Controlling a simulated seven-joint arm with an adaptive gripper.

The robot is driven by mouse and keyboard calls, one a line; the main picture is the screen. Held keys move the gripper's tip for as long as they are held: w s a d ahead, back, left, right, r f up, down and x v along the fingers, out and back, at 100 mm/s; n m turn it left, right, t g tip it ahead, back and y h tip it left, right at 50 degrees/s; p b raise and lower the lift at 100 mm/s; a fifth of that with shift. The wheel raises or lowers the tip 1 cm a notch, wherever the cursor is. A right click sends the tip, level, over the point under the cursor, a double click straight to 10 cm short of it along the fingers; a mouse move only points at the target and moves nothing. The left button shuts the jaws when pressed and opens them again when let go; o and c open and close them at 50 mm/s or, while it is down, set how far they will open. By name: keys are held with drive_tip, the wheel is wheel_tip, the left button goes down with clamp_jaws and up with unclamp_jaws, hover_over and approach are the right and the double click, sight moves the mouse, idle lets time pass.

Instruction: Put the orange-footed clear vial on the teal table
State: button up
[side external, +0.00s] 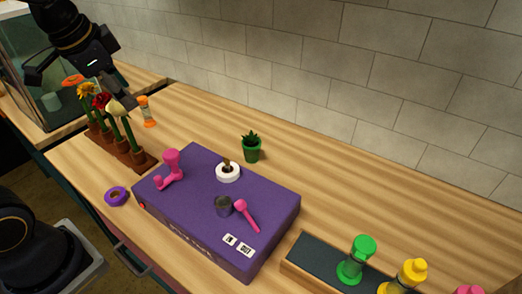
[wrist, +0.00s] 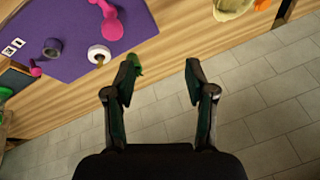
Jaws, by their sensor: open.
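The clear vial (side external: 147,112) has an orange top and an orange foot. In the side view it shows upright but slightly tilted, just right of the potted flowers at the left end of the wooden worktop (side external: 340,205). My gripper (wrist: 161,80) is open and empty, with only wall tiles and a worktop strip between its fingers. In the side view it is high at the upper left, above and left of the vial. An orange patch at the top of the wrist view may be the vial or a flower. No clearly teal tabletop shows; the worktop's side (side external: 65,188) looks dark teal.
Flowers in a row of brown pots (side external: 118,147) stand close beside the vial. A purple box (side external: 195,215) carries pink tools, a white ring and a grey cup. A small plant (side external: 251,147) stands behind it. Green and yellow vials stand on a dark-topped tray (side external: 325,262).

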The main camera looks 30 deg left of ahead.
drive_tip(key=s+d+f+n+t+h, duration=0.1)
drive_tip(key=s+d+f+n, duration=0.1)
drive_tip(key=s+d+n, duration=0.2)
drive_tip(key=s, duration=0.3)
drive_tip(key=shift+s+d+f, duration=0.15)
drive_tip(key=shift+d+f, duration=0.15)
drive_tip(key=shift+f, duration=0.1)
